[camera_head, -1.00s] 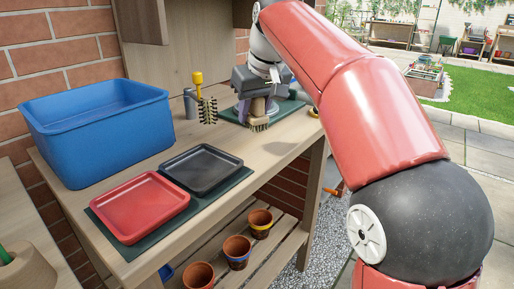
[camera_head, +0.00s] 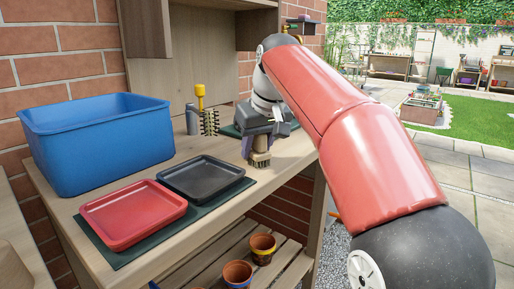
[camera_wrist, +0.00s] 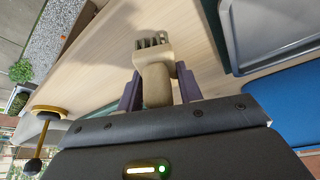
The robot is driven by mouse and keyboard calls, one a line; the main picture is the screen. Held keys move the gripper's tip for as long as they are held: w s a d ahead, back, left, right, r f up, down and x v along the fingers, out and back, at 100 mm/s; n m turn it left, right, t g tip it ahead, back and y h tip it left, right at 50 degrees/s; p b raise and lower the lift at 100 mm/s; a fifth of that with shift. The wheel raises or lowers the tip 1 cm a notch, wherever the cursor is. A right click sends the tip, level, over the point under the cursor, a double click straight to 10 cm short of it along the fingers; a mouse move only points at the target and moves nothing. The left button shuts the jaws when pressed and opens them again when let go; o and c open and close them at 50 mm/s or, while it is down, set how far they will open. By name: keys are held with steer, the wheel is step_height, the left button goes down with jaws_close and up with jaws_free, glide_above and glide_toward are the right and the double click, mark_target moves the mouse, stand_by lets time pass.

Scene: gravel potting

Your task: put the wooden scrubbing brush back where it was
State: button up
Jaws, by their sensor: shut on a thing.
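My gripper (camera_head: 259,143) is shut on the wooden scrubbing brush (camera_head: 260,159). The brush is pale wood with short bristles and hangs bristles down, near the front edge of the bench. In the wrist view the brush (camera_wrist: 154,72) sits between the two purple fingers, its bristle end pointing away from my gripper (camera_wrist: 158,88). The bristle end looks close to the bench top (camera_wrist: 105,60), but I cannot tell whether it touches. A dark green mat (camera_head: 231,131) lies on the bench behind my gripper, partly hidden by it.
A yellow-handled bottle brush (camera_head: 201,97) and a grey cylinder (camera_head: 192,119) stand behind, to the left. A black tray (camera_head: 203,178) and a red tray (camera_head: 132,213) lie on another green mat (camera_head: 150,250). A blue tub (camera_head: 100,150) stands at the left. Terracotta pots (camera_head: 263,246) stand on the lower shelf.

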steer(key=o, duration=1)
steer(key=shift+f, duration=0.1)
steer(key=p+v, duration=0.4)
steer(key=v, duration=0.8)
steer(key=shift+d, duration=0.1)
steer(key=s+d+f+m, duration=0.2)
steer(key=s+d+f, duration=0.2)
steer(key=s+f, duration=0.3)
steer(key=s+d+f+m+t+h, duration=0.1)
steer(key=s+d+f+m, duration=0.1)
steer(key=s+d+f, duration=0.3)
steer(key=s+d+f+m+h, duration=0.1)
steer(key=s+d+f, duration=0.3)
steer(key=s+f, duration=0.7)
step_height(320, 180, down, 4)
steer(key=shift+d+f+m+t, duration=0.2)
steer(key=shift+m+t, duration=0.1)
steer(key=shift+m, duration=0.2)
